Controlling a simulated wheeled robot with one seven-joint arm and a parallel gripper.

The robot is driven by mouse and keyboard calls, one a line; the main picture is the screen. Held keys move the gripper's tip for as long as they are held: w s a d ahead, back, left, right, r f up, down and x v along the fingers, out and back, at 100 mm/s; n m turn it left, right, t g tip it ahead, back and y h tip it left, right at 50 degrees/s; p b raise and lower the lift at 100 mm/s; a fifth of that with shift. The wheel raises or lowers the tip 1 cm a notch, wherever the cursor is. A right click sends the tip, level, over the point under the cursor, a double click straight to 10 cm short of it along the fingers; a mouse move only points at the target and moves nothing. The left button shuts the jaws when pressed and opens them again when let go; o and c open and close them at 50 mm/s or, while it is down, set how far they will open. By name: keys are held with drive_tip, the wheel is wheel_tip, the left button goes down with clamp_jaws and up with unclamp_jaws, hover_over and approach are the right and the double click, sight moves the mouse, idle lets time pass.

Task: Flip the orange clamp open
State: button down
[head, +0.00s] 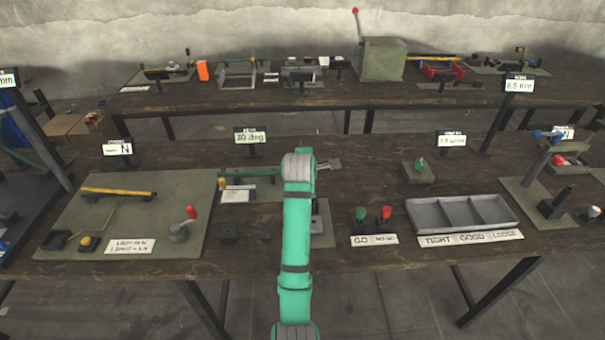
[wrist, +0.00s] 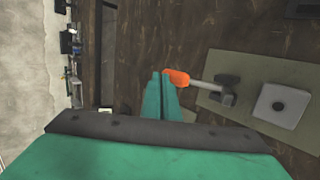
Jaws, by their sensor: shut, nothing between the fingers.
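The clamp shows in the wrist view as an orange-tipped handle (wrist: 177,77) on a grey rod. The rod runs right to a dark hinge block (wrist: 226,90) on an olive mat (wrist: 248,70). My gripper (wrist: 160,76) is shut and empty, with its teal fingertips right beside the orange tip on its left. I cannot tell whether they touch. In the head view my arm covers the clamp, and only part of its mat (head: 326,238) shows.
A pale square block with a dark hole (wrist: 283,105) sits right of the clamp. In the head view, green and red knobs (head: 385,213) and a grey three-part tray (head: 463,227) stand to the right.

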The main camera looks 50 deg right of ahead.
drive_tip(key=shift+d+f, duration=0.1)
drive_tip(key=shift+f, duration=0.2)
idle(0.4)
drive_tip(key=shift+r, duration=0.1)
drive_tip(key=shift+w+r, duration=0.1)
drive_tip(key=shift+r, duration=0.15)
drive_tip(key=s+a+r, duration=0.1)
drive_tip(key=a+r, duration=0.1)
drive_tip(key=r, duration=0.4)
drive_tip(key=s+a+r, duration=0.1)
drive_tip(key=a+r, duration=0.1)
drive_tip(key=r, duration=0.5)
drive_tip(key=shift+a, duration=0.3)
drive_tip(key=shift+w, duration=0.1)
